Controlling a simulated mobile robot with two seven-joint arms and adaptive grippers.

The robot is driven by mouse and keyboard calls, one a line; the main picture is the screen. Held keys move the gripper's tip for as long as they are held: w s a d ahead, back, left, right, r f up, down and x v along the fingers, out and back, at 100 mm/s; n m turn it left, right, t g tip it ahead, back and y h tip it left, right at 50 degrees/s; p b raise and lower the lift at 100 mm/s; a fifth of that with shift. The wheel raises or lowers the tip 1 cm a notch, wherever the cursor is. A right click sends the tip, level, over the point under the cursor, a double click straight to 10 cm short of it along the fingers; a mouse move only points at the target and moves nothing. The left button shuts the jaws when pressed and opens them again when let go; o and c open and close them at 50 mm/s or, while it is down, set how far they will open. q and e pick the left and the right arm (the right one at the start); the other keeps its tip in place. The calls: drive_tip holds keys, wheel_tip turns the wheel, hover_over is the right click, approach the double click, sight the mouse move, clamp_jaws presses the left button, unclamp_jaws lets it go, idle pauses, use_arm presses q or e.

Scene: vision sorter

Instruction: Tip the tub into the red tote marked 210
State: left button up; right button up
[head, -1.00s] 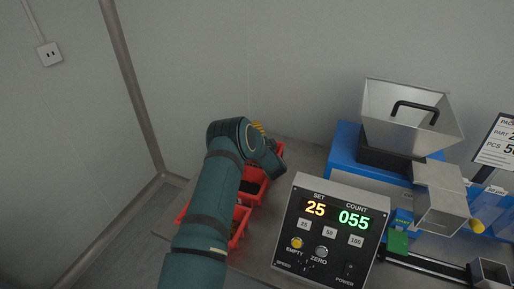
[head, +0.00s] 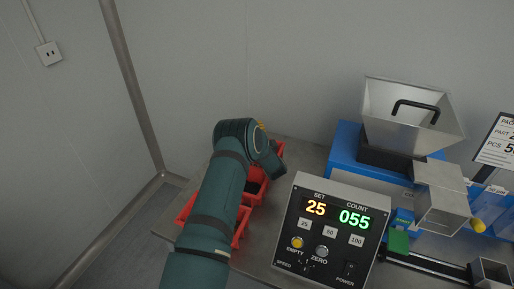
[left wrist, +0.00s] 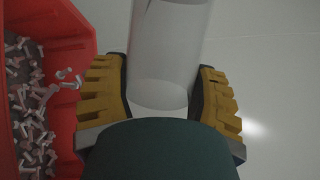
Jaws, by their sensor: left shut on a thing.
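My left gripper (left wrist: 161,82) has its yellow fingers shut on a pale, see-through cylindrical tub (left wrist: 168,45). The tub runs up out of the top of the left wrist view. I cannot make out any parts in its visible section. A red tote (left wrist: 62,22) holding many small bolts is left of the gripper in that view, apart from the tub. In the head view, my left arm covers most of the red totes (head: 185,207) and hides the tub; only a bit of yellow finger (head: 261,126) shows. I see no 210 marking. My right gripper is out of view.
A control box (head: 327,230) reading 25 and 055 stands right of my arm. Behind it is a blue machine (head: 343,160) with a metal hopper (head: 385,105). Walls close off the back and left. A bare strip of bench (head: 305,155) lies behind the box.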

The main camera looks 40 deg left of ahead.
use_arm(q)
drive_tip(key=shift+m, duration=0.4)
drive_tip(key=shift+s+a+n, duration=0.2)
drive_tip(key=shift+n, duration=0.7)
drive_tip(key=shift+s+a+f+n+g, duration=0.15)
drive_tip(key=shift+f+n+g, duration=0.25)
drive_tip(key=shift+f+n, duration=0.3)
drive_tip(key=shift+f, duration=0.1)
